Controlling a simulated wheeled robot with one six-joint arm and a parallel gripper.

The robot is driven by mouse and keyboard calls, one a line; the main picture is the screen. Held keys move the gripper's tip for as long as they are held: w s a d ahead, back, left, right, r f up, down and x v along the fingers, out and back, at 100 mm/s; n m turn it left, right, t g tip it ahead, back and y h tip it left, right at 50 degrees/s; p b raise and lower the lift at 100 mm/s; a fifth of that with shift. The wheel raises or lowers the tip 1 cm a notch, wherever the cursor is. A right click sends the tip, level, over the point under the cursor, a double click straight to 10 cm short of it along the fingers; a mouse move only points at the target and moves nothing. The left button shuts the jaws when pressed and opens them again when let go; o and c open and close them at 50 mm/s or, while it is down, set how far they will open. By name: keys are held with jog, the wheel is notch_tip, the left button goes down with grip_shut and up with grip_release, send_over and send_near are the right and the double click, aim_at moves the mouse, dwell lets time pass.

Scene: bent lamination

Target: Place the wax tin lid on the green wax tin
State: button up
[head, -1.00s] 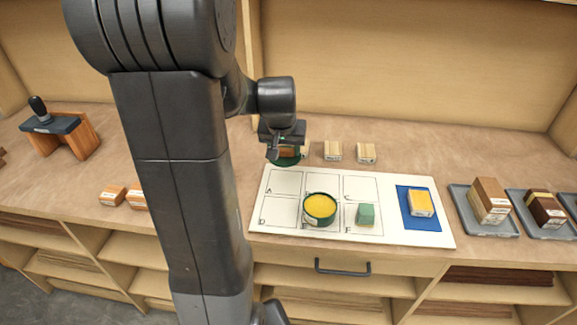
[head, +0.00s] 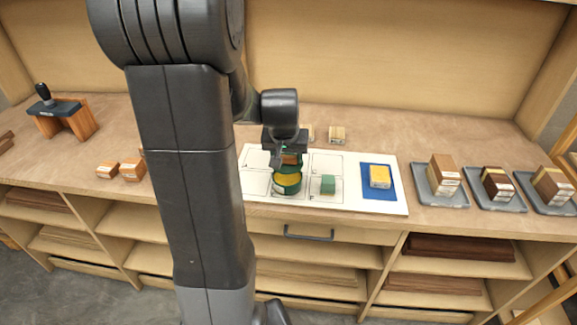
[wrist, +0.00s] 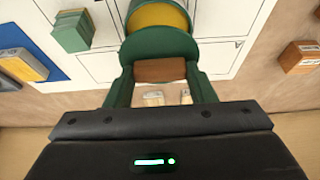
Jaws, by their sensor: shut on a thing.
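The green wax tin (head: 288,188) stands open on the white board, its yellow wax showing; in the wrist view its far part (wrist: 158,15) shows at the top. My gripper (head: 288,157) is shut on the brown grip block of the wax tin lid (wrist: 160,48). The lid is a green disc; its edge also shows in the head view (head: 295,168), just under the gripper. The lid is held above the board, toward the back side of the tin, and covers part of the tin in both views. Whether lid and tin touch cannot be told.
On the white board (head: 347,199) a green block (head: 328,185) stands just right of the tin, and a yellow block (head: 380,176) lies on a blue mat (head: 377,194). Grey trays (head: 437,199) with blocks stand at right. Small pale blocks (head: 337,135) lie behind the board.

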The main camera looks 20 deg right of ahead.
aim_at(287, 164)
notch_tip(287, 164, down, 4)
jog(key=shift+r, duration=0.15)
jog(key=shift+f+b, duration=0.4)
jog(key=shift+f, duration=0.05)
jog(key=o, duration=1)
jog(key=shift+c, duration=0.2)
jog(key=shift+r, duration=0.2)
